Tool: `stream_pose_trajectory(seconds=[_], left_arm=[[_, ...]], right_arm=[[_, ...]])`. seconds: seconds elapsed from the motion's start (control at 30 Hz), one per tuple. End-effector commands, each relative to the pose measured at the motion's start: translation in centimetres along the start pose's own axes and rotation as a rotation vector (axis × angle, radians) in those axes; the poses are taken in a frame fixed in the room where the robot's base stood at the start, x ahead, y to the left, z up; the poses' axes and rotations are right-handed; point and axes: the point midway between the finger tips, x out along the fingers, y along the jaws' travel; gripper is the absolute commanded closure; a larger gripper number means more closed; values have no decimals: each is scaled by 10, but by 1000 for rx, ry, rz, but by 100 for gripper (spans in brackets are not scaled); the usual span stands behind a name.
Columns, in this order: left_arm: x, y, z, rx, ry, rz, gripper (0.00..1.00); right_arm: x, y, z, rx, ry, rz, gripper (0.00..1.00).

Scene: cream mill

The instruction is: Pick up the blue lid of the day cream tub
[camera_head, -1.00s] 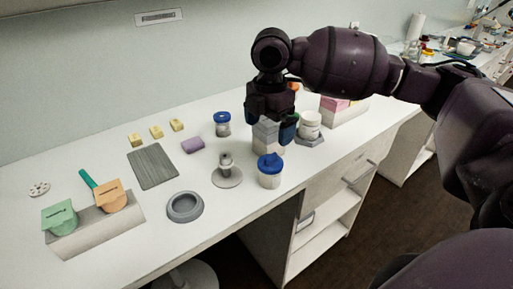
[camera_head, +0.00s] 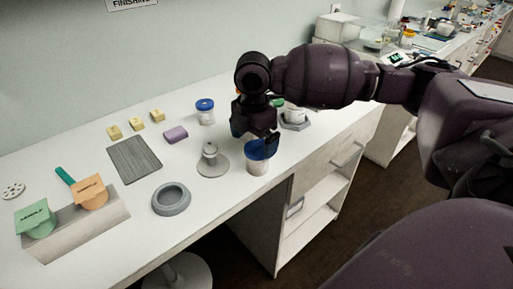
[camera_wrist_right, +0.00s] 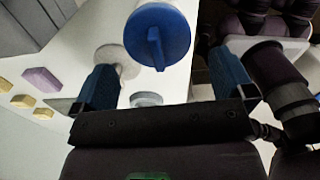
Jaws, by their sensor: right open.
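A white tub (camera_head: 257,168) with a blue lid (camera_head: 258,150) stands near the bench's front edge. A second blue-lidded tub (camera_head: 205,112) stands further back; I cannot read which is day cream. My right gripper (camera_head: 254,138) is at the nearer tub, just above and behind its lid, partly overlapping it in the head view. In the right wrist view the lid (camera_wrist_right: 157,37) shows as a blue disc with a raised bar, ahead of the open, empty fingers (camera_wrist_right: 163,66). No contact shows. My left gripper is not in view.
A round stand with a post (camera_head: 211,160) is left of the nearer tub. A grey ring (camera_head: 171,199), a grey mat (camera_head: 135,159) and a purple block (camera_head: 176,134) lie further left. A white jar (camera_head: 294,114) stands behind the gripper on the right.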

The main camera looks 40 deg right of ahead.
Motion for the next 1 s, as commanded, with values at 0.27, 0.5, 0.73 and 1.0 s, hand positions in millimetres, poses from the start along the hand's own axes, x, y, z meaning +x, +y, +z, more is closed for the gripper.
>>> stream_pose_trajectory(seconds=[0.27, 0.5, 0.73, 1.0], left_arm=[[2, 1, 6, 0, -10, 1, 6], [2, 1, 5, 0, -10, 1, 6], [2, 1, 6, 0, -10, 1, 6], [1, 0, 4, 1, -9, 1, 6]], right_arm=[[21, 0, 0, 0, 0, 1, 0], [20, 0, 0, 0, 0, 1, 18], [20, 0, 0, 0, 0, 1, 50], [17, 0, 0, 0, 0, 2, 51]])
